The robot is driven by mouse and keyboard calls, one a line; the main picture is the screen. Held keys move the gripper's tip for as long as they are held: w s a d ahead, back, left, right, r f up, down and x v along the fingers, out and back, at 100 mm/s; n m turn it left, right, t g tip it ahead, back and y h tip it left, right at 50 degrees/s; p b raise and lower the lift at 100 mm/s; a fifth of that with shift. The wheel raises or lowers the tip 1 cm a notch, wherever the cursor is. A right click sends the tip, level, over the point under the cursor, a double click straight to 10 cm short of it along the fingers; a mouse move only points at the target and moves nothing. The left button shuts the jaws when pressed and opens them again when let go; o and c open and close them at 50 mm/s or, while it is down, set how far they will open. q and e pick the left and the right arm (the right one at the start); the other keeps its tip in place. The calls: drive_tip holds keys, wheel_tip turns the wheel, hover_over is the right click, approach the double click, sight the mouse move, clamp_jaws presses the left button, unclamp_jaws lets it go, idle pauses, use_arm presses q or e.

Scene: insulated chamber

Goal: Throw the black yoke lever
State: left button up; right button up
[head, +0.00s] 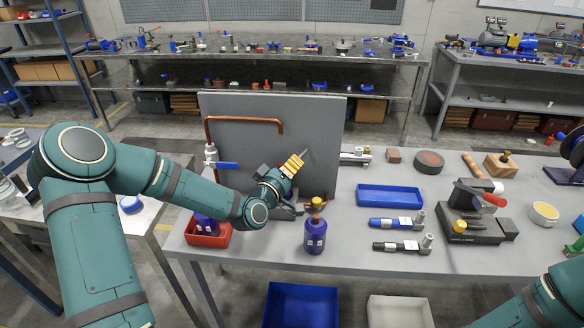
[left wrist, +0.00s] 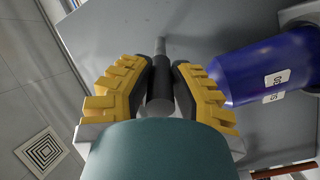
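The black yoke lever (left wrist: 160,90) shows in the left wrist view as a thick black grip on a thin grey rod. Its grip lies between the two yellow fingers of my left gripper (left wrist: 160,88), with their dark pads against both sides. In the head view, my left gripper (head: 292,165) is in front of the grey upright panel (head: 270,120), and the grey rod of the lever (head: 305,153) sticks out past its fingertips. The black grip is hidden there by the fingers. My right gripper is out of view; only part of my right arm shows at bottom right.
A red bin (head: 208,237), a copper pipe (head: 245,120) and a blue-handled valve (head: 222,165) are left. A blue tray (head: 389,196) and tools lie right.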

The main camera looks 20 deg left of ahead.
use_arm(q)
drive_tip(key=o, duration=0.4)
drive_tip(key=shift+r, duration=0.1)
drive_tip(key=shift+o, duration=0.2)
drive_tip(key=s+a, duration=0.1)
drive_tip(key=s, duration=1.1)
drive_tip(key=shift+a, duration=0.1)
